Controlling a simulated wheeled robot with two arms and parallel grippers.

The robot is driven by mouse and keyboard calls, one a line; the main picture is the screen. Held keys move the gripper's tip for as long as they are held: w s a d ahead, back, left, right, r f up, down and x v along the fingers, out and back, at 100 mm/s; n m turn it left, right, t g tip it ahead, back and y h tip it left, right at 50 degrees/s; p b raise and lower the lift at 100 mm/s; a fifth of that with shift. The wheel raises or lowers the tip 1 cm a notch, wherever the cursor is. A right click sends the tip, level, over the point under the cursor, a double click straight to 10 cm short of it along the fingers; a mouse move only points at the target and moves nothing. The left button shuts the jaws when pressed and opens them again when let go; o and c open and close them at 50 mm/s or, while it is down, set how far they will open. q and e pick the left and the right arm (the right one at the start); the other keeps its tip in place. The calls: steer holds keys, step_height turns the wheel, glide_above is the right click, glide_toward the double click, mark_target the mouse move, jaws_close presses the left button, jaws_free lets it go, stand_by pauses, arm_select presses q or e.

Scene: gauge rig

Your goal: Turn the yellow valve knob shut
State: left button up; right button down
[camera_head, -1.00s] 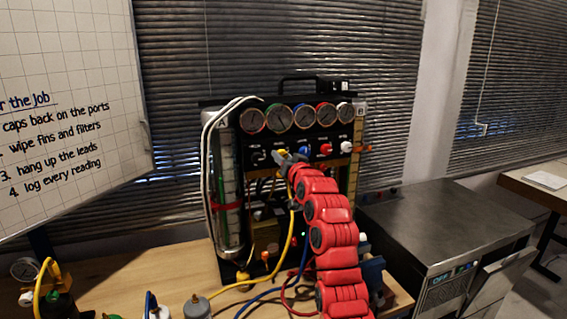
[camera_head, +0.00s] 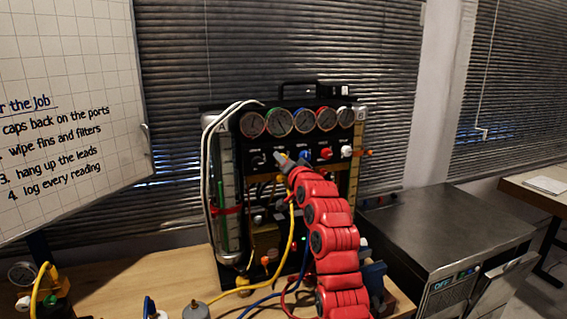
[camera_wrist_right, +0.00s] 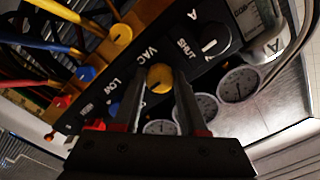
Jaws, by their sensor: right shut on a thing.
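The yellow valve knob (camera_wrist_right: 160,79) sits on the black front panel, beside the printed word VAC, in the right wrist view. My right gripper (camera_wrist_right: 159,88) has a finger on each side of it and is shut on it. In the head view my right gripper (camera_head: 284,160) is at the left part of the panel, below the gauges, and mostly hides the knob. How far the knob is turned is hard to tell. My left gripper is not in view.
A black knob (camera_wrist_right: 214,39) marked SHUT is close beside the yellow one. Blue (camera_head: 305,152), red (camera_head: 326,153) and white (camera_head: 346,151) knobs lie to the right. Several gauges (camera_head: 279,121) are above. A yellow hose (camera_head: 289,225) hangs below, near my arm.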

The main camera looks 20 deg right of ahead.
steer(key=shift+c, duration=2.2)
jaws_free()
steer(key=s+b, duration=0.3)
steer(key=s, duration=1.4)
steer(key=shift+s+d+b, duration=0.2)
steer(key=shift+d+b, duration=0.1)
steer(key=shift+b, duration=0.05)
steer(key=shift+f, duration=0.1)
